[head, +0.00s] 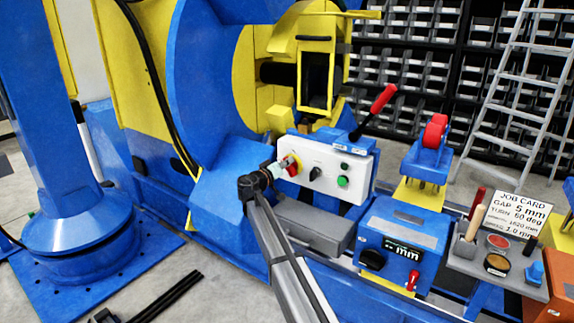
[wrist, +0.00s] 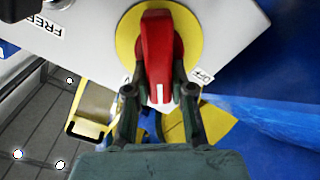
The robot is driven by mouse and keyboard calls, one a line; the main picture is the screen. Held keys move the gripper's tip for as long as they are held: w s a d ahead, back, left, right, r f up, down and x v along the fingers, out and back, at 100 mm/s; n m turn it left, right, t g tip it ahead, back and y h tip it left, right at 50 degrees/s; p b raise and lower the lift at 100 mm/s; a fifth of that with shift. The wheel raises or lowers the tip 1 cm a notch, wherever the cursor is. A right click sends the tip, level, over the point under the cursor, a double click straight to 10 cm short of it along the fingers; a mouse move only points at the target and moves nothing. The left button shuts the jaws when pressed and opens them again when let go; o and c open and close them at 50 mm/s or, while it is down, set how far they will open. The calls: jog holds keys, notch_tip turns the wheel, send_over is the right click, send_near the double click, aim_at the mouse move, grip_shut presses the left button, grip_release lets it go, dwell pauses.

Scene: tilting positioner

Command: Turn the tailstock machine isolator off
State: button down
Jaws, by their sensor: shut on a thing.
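The isolator's red handle (wrist: 158,45) sits on a round yellow plate (wrist: 195,28) on the white panel in the wrist view. The handle's white-marked end points down the picture, between my fingertips. An OFF label (wrist: 202,76) shows to its lower right; another label on the left is mostly hidden. My gripper (wrist: 160,92) is shut on the handle's end, one finger each side. In the head view the isolator (head: 292,165) is at the left end of the white control panel (head: 325,160), with my gripper (head: 277,171) against it from the left.
A black knob (head: 315,174) and a green button (head: 343,181) sit right of the isolator. A red-tipped lever (head: 376,107) rises above the panel. A grey box (head: 312,222) lies below. A blue mm readout unit (head: 400,240) and job card tray stand right.

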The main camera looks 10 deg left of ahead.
jog(key=n, duration=0.2)
jog(key=n+p, duration=0.1)
jog(key=n, duration=0.2)
jog(key=shift+w+a+f+n, duration=0.2)
jog(key=shift+a+f+n, duration=0.05)
jog(key=shift+a+n, duration=0.05)
jog(key=n+p, duration=0.1)
jog(key=n, duration=0.1)
jog(key=f+n+p, duration=0.1)
jog(key=n, duration=0.1)
jog(key=shift+n, duration=0.4)
jog(key=c, duration=1)
grip_release()
jog(key=shift+s+a, duration=0.1)
jog(key=v, duration=1.1)
jog(key=shift+s, duration=0.35)
jog(key=shift+f, duration=0.1)
